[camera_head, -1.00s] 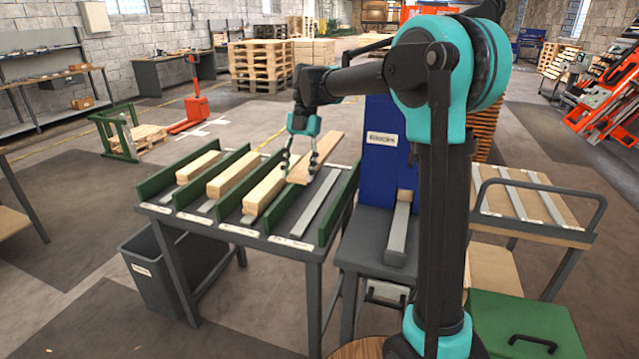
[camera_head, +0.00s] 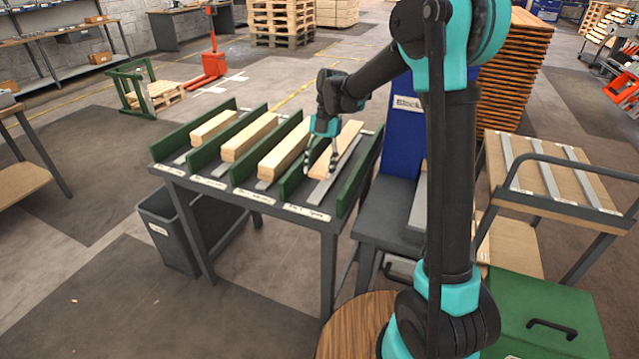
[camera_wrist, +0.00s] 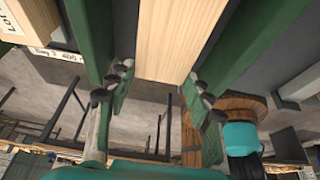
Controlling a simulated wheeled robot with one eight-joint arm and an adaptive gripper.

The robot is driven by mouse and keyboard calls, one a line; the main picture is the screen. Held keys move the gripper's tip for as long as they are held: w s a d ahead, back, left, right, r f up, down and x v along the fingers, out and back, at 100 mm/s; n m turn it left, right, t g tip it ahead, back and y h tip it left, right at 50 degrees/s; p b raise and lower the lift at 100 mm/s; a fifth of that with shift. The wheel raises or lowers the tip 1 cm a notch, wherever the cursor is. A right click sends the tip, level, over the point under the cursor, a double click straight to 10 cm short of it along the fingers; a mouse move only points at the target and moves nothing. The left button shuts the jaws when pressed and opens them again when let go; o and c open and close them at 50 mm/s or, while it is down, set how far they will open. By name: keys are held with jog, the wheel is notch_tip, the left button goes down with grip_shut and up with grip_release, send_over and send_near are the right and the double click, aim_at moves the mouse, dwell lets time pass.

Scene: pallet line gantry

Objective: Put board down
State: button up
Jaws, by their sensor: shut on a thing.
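The pale wooden board (camera_head: 346,145) is in the rightmost bay of the grey sorting table (camera_head: 250,193), between two green dividers. It also shows in the wrist view (camera_wrist: 180,40), running away from me with a divider on each side. My gripper (camera_head: 320,172) is shut on the board at its near end, one finger on each side; the wrist view shows both fingers (camera_wrist: 158,92). The board lies low over the bay's metal strip (camera_head: 318,192). I cannot tell whether it touches the strip.
A dark bin (camera_head: 205,240) stands under the table's left side. A blue panel (camera_head: 397,125) and grey stand (camera_head: 390,230) are close on the right. A cart (camera_head: 545,205) is farther right.

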aim_at(319, 192)
jog(key=shift+f, duration=3.05)
jog(key=o, duration=1.4)
jog(key=shift+o, duration=0.2)
jog(key=shift+r, duration=0.1)
jog(key=v, duration=1.2)
